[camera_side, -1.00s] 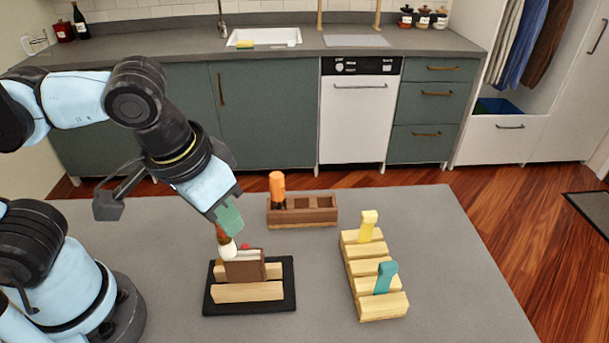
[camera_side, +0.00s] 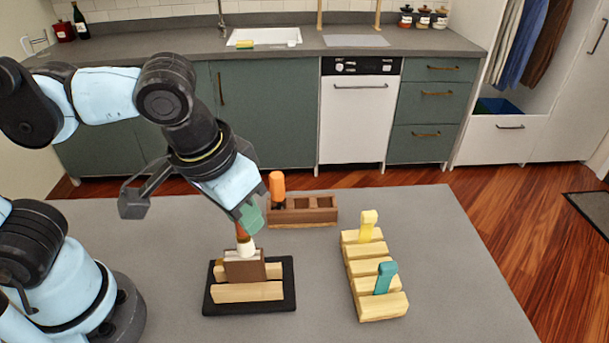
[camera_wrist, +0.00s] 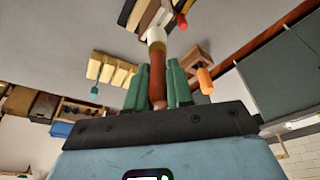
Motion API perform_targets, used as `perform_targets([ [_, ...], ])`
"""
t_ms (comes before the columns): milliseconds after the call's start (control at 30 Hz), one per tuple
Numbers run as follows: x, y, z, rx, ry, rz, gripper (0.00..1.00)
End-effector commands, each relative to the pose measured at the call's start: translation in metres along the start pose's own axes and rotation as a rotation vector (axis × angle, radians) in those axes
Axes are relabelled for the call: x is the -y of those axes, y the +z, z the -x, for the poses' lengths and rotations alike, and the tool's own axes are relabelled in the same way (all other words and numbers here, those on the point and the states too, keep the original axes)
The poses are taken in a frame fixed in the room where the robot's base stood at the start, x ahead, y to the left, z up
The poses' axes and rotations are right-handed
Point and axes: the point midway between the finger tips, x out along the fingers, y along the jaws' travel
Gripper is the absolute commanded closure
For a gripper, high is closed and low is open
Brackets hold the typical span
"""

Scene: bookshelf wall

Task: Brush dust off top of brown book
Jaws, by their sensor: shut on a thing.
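The brown book (camera_side: 244,269) stands upright in a light wooden holder (camera_side: 250,292) on a black base. My gripper (camera_side: 250,218), with green fingers, is above the book and shut on a brush with a brown handle (camera_side: 242,232) and white bristles (camera_side: 247,248). The brush points down, and its bristles are at the top of the book. In the wrist view the brush handle (camera_wrist: 158,85) is between the two green fingers (camera_wrist: 157,92), and its pale bristles (camera_wrist: 156,36) are close to the books. I cannot make out dust on the book top.
A brown rack (camera_side: 320,215) with an orange-handled item (camera_side: 277,183) stands behind the holder. To the right is a slotted wooden block (camera_side: 375,310) with a yellow piece (camera_side: 367,225) and a teal piece (camera_side: 384,277).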

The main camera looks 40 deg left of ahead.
Motion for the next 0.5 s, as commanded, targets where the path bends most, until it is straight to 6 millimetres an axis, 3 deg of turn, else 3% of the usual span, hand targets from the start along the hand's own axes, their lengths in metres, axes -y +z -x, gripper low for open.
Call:
perform_targets([
  [300, 0.017, 0.017, 0.004, 0.0, 0.0, 0.001, 1.0],
  [500, 0.018, 0.019, 0.004, 0.0, 0.0, 0.001, 1.0],
])
